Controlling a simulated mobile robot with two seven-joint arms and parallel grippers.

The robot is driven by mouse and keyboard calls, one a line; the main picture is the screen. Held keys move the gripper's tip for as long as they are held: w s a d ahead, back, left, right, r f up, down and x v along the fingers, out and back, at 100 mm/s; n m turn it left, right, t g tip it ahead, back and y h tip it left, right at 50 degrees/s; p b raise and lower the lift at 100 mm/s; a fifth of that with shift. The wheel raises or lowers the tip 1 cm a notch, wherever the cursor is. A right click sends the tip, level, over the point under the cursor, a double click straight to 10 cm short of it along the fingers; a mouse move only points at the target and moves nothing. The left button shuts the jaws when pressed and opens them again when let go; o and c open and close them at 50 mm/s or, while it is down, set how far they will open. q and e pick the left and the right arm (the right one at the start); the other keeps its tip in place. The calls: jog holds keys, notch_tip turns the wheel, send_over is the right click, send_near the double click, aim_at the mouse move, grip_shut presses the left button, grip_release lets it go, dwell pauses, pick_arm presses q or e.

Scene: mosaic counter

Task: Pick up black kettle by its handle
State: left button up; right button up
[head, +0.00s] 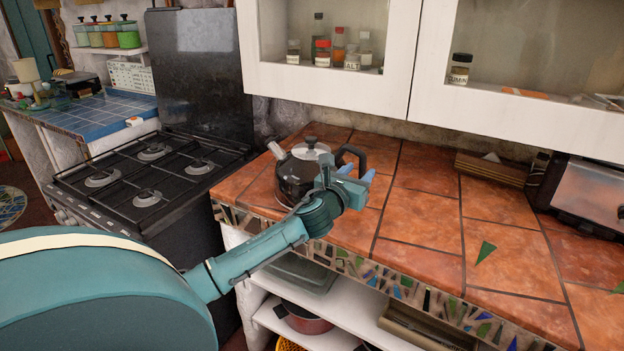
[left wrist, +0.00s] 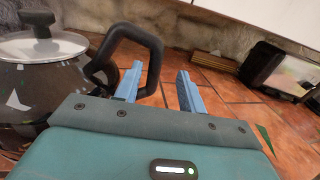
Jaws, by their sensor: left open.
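The black kettle (head: 295,172) with a grey lid stands upright on the tiled counter (head: 425,210), near its left end. Its black loop handle (head: 352,155) sticks out to the right and its spout points left. My left gripper (head: 360,176) is open in front of the handle, its blue fingers pointing to the right. In the left wrist view the kettle (left wrist: 45,90) fills the left side. Its handle (left wrist: 125,50) rises beside the left finger, and the space between the fingers (left wrist: 160,85) looks empty. I cannot tell whether the finger touches the handle. My right gripper is not in view.
A black gas stove (head: 140,185) stands left of the counter. White wall cabinets (head: 400,55) hang above. A wooden rack (head: 490,168) and a metal appliance (head: 590,195) are at the back right. The counter's middle is mostly clear. Below is a shelf with pots (head: 303,318).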

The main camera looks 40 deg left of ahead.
aim_at(361, 166)
pick_arm(q)
jog(key=w, duration=0.2)
jog(key=w+a, duration=0.1)
jog(key=w, duration=0.1)
jog(key=shift+w+a+r, duration=0.1)
jog(key=shift+w+a, duration=0.1)
jog(key=shift+w, duration=0.1)
grip_shut()
dwell(0.6)
dwell(0.5)
jog(key=shift+a+r, duration=0.1)
jog(key=shift+r, duration=0.2)
